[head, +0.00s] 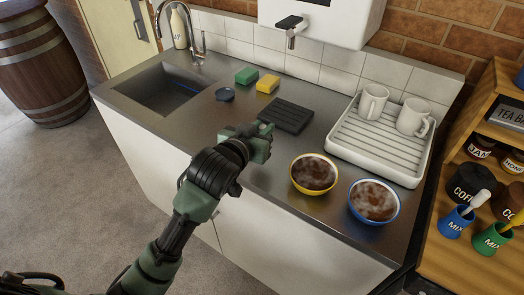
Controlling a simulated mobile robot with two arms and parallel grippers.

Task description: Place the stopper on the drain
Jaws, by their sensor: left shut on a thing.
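A blue streak shows on the sink's inner right side; I cannot make out the drain. My right gripper is out of view.
A green sponge (246,75), a yellow sponge (268,84) and a black ribbed mat (287,114) lie behind my gripper. Two filled bowls (314,174) (374,201) and a white rack (385,148) with mugs stand right. A tap (197,45) rises behind the sink.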

